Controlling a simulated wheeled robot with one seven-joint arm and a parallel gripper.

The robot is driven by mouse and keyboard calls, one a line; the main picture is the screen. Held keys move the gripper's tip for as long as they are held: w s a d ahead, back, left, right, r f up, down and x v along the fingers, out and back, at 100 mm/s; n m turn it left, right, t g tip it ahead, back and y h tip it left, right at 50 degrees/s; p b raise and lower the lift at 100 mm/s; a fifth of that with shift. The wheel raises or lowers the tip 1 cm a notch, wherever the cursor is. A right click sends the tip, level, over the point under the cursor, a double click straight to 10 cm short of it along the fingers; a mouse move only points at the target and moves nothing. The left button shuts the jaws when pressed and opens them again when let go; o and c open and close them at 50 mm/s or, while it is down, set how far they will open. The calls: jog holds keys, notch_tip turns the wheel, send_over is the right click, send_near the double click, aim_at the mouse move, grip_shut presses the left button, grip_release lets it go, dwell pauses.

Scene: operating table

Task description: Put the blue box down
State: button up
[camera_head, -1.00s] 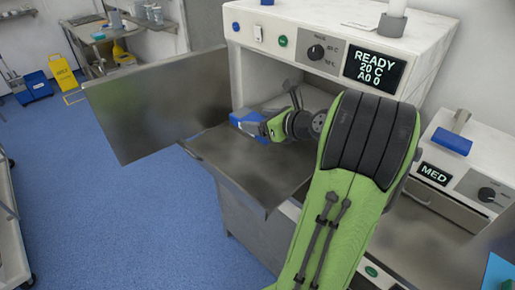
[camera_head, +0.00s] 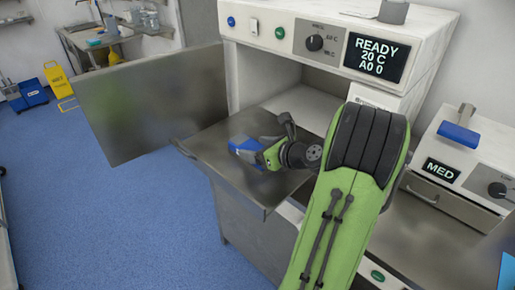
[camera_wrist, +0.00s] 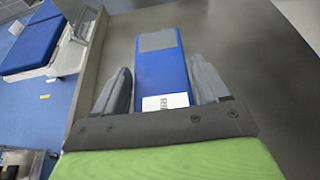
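A blue box (camera_head: 245,148) with a grey section lies flat on, or just over, the lowered metal door (camera_head: 222,184) of the open machine. In the wrist view the blue box (camera_wrist: 163,72) points away from me, with a white label at its near end. My gripper (camera_head: 258,150) is low over the door. Its two grey fingers (camera_wrist: 163,85) stand on either side of the box, with narrow gaps visible between fingers and box. The gripper looks open around it. My arm hides part of the door and opening.
The machine (camera_head: 300,38) has a lit READY display above its open chamber. A tall metal panel (camera_head: 150,105) stands left of the door. A second unit marked MED (camera_head: 455,165) is at the right.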

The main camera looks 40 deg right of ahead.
jog(key=o, duration=0.3)
jog(key=shift+o, duration=0.2)
jog(key=shift+r, duration=0.15)
jog(key=p+v, duration=0.3)
jog(key=v, duration=0.9)
jog(key=w+a+n, duration=0.1)
jog(key=a+n, duration=0.1)
jog(key=w+a+n+g+y, duration=0.1)
jog(key=a+n, duration=0.1)
jog(key=w+a+n+g, duration=0.1)
jog(key=a, duration=0.1)
jog(key=shift+w+a+n+y, duration=0.1)
jog(key=shift+n+y, duration=0.3)
jog(key=s+a+n+g, duration=0.3)
jog(key=a+n+g, duration=0.3)
jog(key=a+n, duration=1.25)
jog(key=s+a+r+n+h, duration=0.1)
jog(key=s+a+n+h, duration=0.1)
jog(key=s+n, duration=0.5)
jog(key=n, duration=0.4)
jog(key=shift+s+r, duration=0.2)
jog(key=shift+s, duration=0.05)
